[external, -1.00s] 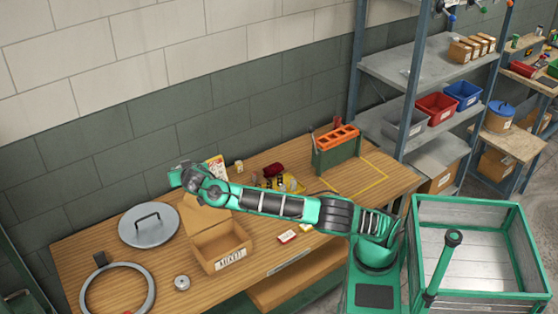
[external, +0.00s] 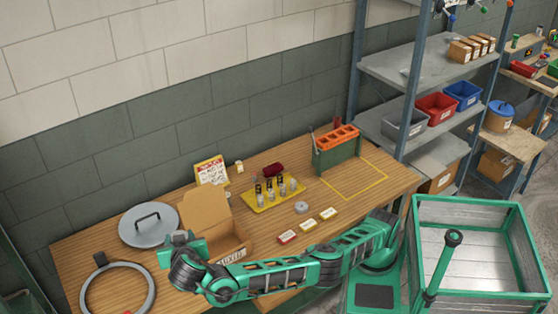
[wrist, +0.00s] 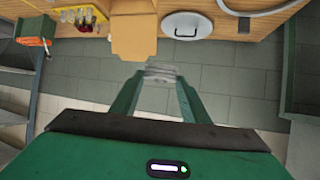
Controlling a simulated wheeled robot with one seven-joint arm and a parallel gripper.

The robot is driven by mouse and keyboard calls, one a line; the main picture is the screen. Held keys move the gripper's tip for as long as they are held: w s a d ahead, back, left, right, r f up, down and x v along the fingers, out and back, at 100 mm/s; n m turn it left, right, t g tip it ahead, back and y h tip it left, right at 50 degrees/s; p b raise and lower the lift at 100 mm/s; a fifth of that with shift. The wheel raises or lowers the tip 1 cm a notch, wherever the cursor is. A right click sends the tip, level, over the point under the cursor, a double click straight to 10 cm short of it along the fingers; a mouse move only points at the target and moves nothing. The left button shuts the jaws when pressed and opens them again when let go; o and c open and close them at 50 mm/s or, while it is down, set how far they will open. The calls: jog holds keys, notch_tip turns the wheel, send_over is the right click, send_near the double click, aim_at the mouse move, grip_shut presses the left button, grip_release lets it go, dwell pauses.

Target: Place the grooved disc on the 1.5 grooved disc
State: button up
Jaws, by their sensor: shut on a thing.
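My gripper (wrist: 160,78) is shut on a pale grey metal piece (wrist: 160,71), seen edge-on between the fingertips in the wrist view. It looks like the grooved disc, but its grooves are too small to make out. In the external view my gripper is over the left part of the bench, in front of the open cardboard box, and my arm partly hides it. Another grey disc (external: 301,207) lies flat on the bench, behind the small labelled cards. I cannot read a 1.5 marking on it.
Cards (external: 308,225) lie in front of that disc. A yellow tray (external: 262,207) with several upright pieces stands behind it. The cardboard box (external: 234,242), round lid (external: 149,224) and metal ring (external: 146,302) are at left. The orange-topped rack (external: 337,148) is at right.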

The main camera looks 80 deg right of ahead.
notch_tip(320, 180, down, 18)
jog(key=s+a+f, duration=0.1)
jog(key=a, duration=0.1)
jog(key=w+d+f, duration=0.4)
jog(key=w+d, duration=0.1)
jog(key=w+d+f, duration=0.2)
jog(key=w+d, duration=0.1)
jog(key=shift+f, duration=2.15)
jog(key=o, duration=1.3)
jog(key=shift+f, duration=0.1)
jog(key=shift+a, duration=0.1)
jog(key=v, duration=1.2)
